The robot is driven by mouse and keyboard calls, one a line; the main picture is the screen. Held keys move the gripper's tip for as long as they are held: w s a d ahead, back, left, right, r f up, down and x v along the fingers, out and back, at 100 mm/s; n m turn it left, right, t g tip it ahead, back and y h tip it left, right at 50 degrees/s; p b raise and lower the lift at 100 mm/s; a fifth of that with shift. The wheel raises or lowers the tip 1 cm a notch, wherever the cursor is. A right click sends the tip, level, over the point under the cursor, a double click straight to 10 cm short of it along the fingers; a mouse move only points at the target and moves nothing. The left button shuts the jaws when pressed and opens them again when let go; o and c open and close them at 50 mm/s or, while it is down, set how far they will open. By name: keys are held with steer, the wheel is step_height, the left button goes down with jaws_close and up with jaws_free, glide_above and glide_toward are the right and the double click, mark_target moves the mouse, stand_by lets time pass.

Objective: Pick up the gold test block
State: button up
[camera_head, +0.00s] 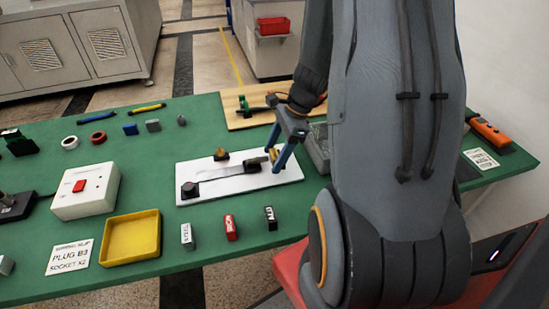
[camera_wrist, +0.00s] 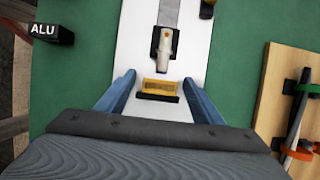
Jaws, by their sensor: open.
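The gold test block (camera_wrist: 159,87) sits in a black holder on the white board (camera_wrist: 135,55) in the wrist view. In the head view a small gold patch of it (camera_head: 273,154) shows between the blue fingers, partly hidden by them. My gripper (camera_wrist: 158,80) is open, with one blue finger on each side of the block and a visible gap to it on both sides. In the head view my gripper (camera_head: 274,159) points down at the right end of the white board (camera_head: 240,188). I cannot tell how far the fingertips are above the board.
A white lever part (camera_wrist: 165,45) stands just beyond the block. The wooden board (camera_head: 245,122) with tools lies behind my gripper. A yellow tray (camera_head: 131,259), labelled blocks including the black ALU block (camera_head: 270,218), and a white box with a red switch (camera_head: 101,190) share the green table.

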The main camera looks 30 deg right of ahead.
steer(key=c, duration=1.3)
steer(key=shift+c, duration=0.7)
steer(key=shift+r, duration=0.1)
